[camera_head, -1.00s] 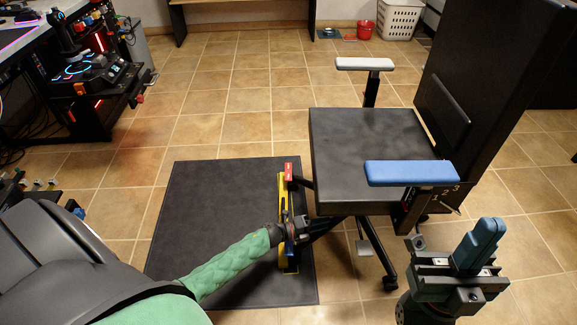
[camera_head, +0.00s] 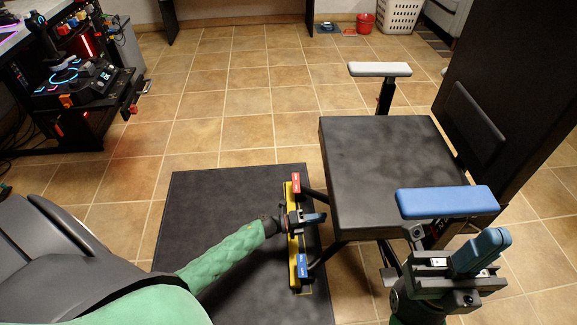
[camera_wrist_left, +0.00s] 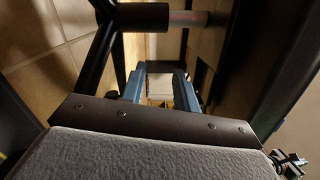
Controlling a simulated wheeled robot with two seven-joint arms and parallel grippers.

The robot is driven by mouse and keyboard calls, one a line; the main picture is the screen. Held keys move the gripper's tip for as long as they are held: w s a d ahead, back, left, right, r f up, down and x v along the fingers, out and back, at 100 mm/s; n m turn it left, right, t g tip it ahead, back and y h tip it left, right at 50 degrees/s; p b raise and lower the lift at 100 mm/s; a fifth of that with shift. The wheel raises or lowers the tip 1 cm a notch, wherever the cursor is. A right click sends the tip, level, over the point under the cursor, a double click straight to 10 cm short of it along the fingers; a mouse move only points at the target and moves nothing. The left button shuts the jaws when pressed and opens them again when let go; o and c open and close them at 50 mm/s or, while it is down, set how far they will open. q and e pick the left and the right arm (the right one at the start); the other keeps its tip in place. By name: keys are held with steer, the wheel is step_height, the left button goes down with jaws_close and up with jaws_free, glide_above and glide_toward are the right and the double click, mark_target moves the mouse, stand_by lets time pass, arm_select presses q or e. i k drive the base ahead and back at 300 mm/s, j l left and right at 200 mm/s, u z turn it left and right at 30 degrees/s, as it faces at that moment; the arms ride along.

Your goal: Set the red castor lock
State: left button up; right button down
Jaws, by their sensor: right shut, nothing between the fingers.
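The red castor lock (camera_head: 296,182) sits at the far end of a yellow bar (camera_head: 290,215) beside the black chair's base. A blue lock (camera_head: 302,266) sits at the near end. My left gripper (camera_head: 318,217) is over the bar between the two locks, nearer the red one but apart from it. In the left wrist view its two blue fingers (camera_wrist_left: 160,88) stand apart with a gap and nothing visible between them. My right gripper (camera_head: 487,250) is shut and empty, in front of the blue armrest.
The black chair seat (camera_head: 385,170) and blue armrest (camera_head: 447,201) stand right of the bar. Dark chair legs (camera_head: 330,252) reach toward it. A dark mat (camera_head: 225,210) lies under the bar. The sim console (camera_head: 85,85) stands far left.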

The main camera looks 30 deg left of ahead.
mark_target(296, 179)
steer(key=i+j, duration=0.15)
steer(key=j, duration=0.2)
steer(key=i+j, duration=0.15)
steer(key=j, duration=0.15)
steer(key=i+j, duration=0.15)
steer(key=j, duration=0.2)
steer(key=i+j, duration=0.1)
steer(key=j, duration=0.2)
